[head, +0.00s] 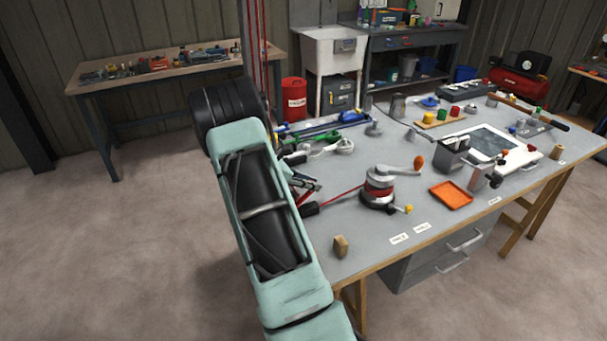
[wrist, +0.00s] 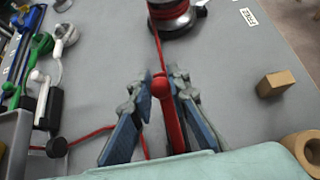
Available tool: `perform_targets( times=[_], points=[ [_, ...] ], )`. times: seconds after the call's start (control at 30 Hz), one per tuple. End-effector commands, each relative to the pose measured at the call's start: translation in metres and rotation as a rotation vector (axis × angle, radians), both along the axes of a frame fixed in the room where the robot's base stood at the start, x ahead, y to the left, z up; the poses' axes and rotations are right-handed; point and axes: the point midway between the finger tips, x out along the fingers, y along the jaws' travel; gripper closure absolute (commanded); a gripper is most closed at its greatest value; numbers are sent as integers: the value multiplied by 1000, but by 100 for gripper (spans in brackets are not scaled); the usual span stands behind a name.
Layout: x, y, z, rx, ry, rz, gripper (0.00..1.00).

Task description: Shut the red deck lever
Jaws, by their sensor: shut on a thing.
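The red lever (wrist: 171,122), with a round knob at its end, lies between the two fingers of my gripper (wrist: 164,78) in the wrist view. My gripper is shut on it, with the knob at the fingertips. In the head view my gripper (head: 308,188) is at the table's left edge, beside the green lever and white lever. There the red lever is too small and covered to make out clearly. The lever's base is hidden by my gripper and wrist in the wrist view.
Green (wrist: 41,45) and white (wrist: 66,33) levers stand to the left. A winch (head: 379,188) with red rope (head: 338,197) and an orange-knobbed handle is just right of my gripper. A wooden block (head: 341,246) sits near the front edge. An orange tray (head: 451,195) lies farther right.

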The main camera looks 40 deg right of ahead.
Motion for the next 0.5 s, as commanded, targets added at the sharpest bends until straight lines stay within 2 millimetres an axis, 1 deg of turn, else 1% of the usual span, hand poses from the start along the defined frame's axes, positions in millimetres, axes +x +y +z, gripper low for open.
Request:
perform_targets(
  times=[0.03, 0.07, 0.4, 0.47, 0.5],
  points=[
    [-2, -6, 5, 45, -15, -5, 100],
    [-2, -8, 3, 73, -21, -5, 100],
    [-7, -29, -26, 374, -95, -6, 100],
    [-7, -31, -31, 419, -107, -4, 100],
    [-6, -29, -36, 420, -103, 1, 100]
  ],
)
